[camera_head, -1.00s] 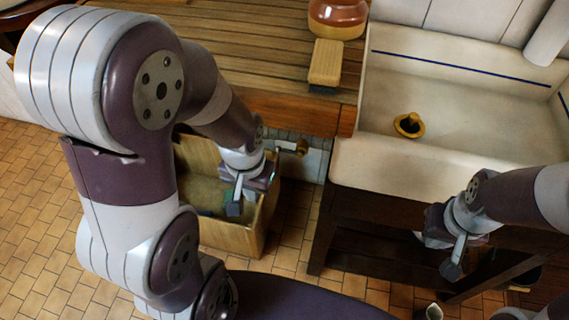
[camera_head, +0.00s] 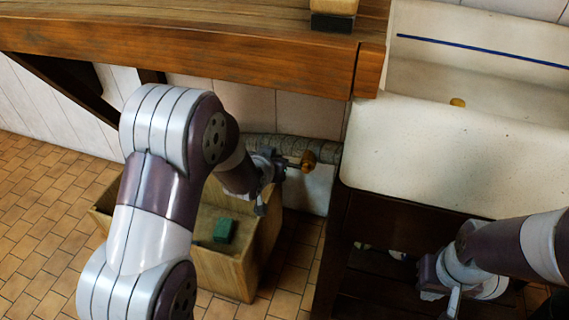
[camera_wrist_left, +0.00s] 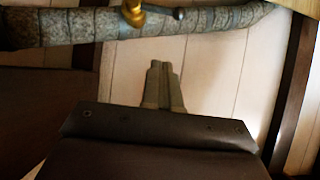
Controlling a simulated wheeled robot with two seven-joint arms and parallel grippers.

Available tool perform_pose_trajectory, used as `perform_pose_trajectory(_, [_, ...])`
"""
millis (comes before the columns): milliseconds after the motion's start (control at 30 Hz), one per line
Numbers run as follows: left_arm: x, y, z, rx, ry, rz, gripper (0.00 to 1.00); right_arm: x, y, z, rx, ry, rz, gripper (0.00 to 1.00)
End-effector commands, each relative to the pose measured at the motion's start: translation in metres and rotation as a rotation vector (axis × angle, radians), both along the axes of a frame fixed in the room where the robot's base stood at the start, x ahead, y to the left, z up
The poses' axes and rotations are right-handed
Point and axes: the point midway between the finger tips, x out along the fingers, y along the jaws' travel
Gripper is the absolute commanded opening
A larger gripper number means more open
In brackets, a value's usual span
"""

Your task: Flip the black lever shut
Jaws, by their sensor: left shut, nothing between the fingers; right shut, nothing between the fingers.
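A brass valve fitting (camera_head: 308,160) sits on the wrapped pipe under the counter, and a short dark lever (camera_head: 291,165) shows beside it. In the left wrist view, brass (camera_wrist_left: 134,12) and a dark bar (camera_wrist_left: 160,11) are at the top edge, partly cut off. My left gripper (camera_head: 261,208) is close to the fitting, below and left of it in the head view. Its fingers (camera_wrist_left: 160,70) are shut and empty, pointing at the wall below the pipe. Contact with the lever is not visible. My right gripper (camera_head: 453,300) is shut and empty in front of the sink cabinet.
The wrapped pipe (camera_head: 268,146) runs along the tiled wall. A wooden bin (camera_head: 245,265) with a green block (camera_head: 224,230) inside stands below my left arm. The counter edge (camera_head: 200,62) overhangs above; the white sink (camera_head: 430,150) is to the right.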

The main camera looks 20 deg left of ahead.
Motion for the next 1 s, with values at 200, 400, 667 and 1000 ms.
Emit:
perform_pose_trajectory(200, [0.007, 0.000, -0.007, 0.000, 0.001, 0.000, 0.00, 0.000, 0.000, -0.006, 0.000, 0.000, 0.000, 0.00])
perform_pose_trajectory(400, [0.038, -0.001, -0.032, 0.000, 0.003, 0.000, 0.00, 0.000, 0.000, -0.023, 0.000, 0.000, 0.000, 0.00])
perform_pose_trajectory(667, [0.084, -0.003, -0.063, 0.001, 0.002, -0.001, 0.00, 0.000, 0.000, -0.045, 0.000, 0.000, 0.000, 0.00])
perform_pose_trajectory(1000, [0.090, -0.003, -0.096, 0.000, 0.003, 0.000, 0.00, 0.000, 0.000, -0.063, 0.000, 0.000, 0.000, 0.00])
